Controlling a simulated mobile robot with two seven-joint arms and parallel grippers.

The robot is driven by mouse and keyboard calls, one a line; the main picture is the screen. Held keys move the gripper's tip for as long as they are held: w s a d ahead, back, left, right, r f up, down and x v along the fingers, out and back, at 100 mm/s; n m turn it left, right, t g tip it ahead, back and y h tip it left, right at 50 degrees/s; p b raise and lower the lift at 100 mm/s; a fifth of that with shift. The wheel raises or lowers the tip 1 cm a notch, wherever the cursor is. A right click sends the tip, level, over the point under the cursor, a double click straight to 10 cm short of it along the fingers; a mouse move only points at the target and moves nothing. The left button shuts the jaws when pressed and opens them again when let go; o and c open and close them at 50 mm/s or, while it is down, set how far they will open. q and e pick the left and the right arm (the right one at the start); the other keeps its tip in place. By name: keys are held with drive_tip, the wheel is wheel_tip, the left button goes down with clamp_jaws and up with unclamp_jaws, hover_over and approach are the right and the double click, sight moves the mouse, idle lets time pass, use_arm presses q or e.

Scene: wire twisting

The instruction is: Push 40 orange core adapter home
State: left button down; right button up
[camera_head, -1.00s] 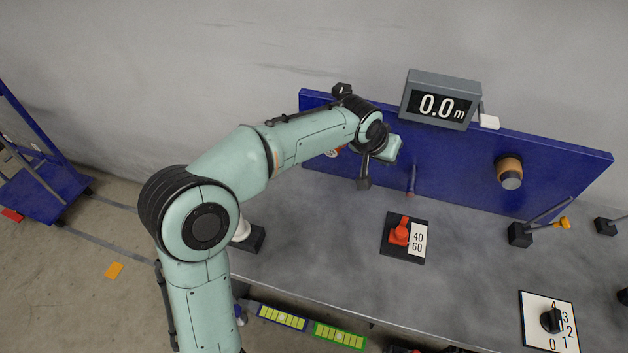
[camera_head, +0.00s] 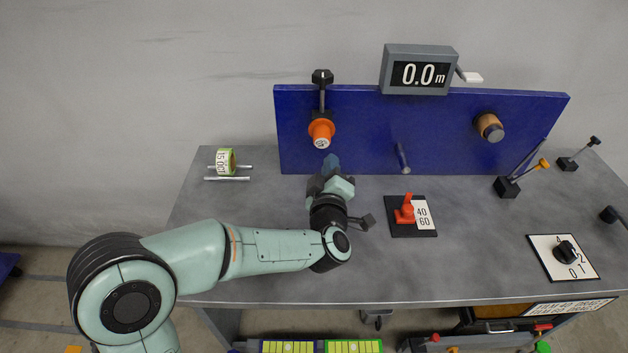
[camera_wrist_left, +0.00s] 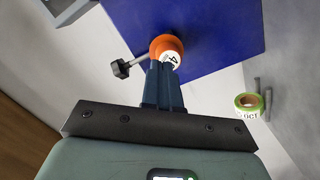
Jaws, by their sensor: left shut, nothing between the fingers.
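The orange core adapter (camera_head: 321,132) with a pale numbered face sits on the left part of the blue panel (camera_head: 360,105). It also shows in the left wrist view (camera_wrist_left: 167,50), straight beyond my fingertips. My left gripper (camera_head: 331,163) is shut and empty, pointing at the adapter from in front and slightly below. In the left wrist view its blue fingers (camera_wrist_left: 162,80) overlap the lower edge of the adapter's face; I cannot tell whether they touch it. A black knob on a stem (camera_head: 322,77) stands above the adapter. My right gripper is not in view.
A grey display (camera_head: 419,70) reads 0.0 m on top of the panel. A red lever on a 40/60 plate (camera_head: 408,211) stands right of my wrist. A green-edged roll (camera_head: 226,162) lies at the table's left. A dial plate (camera_head: 563,257) is at the right.

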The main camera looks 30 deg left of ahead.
sight(322, 143)
use_arm(q)
drive_tip(key=shift+n+y, duration=0.4)
drive_tip(key=shift+y, duration=0.2)
drive_tip(key=shift+w+a+f+p, duration=0.15)
drive_tip(key=shift+w+a+p, duration=0.4)
drive_tip(key=shift+w+a, duration=0.4)
drive_tip(key=shift+w+a+f+p, duration=0.1)
drive_tip(key=shift+w+a+p, duration=0.55)
drive_tip(key=shift+a, duration=0.45)
drive_tip(key=shift+w+a, duration=0.1)
drive_tip(key=shift+w, duration=0.15)
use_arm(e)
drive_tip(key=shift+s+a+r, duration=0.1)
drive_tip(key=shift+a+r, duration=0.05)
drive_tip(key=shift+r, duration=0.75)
use_arm(q)
drive_tip(key=shift+w+a, duration=0.15)
drive_tip(key=shift+w, duration=0.05)
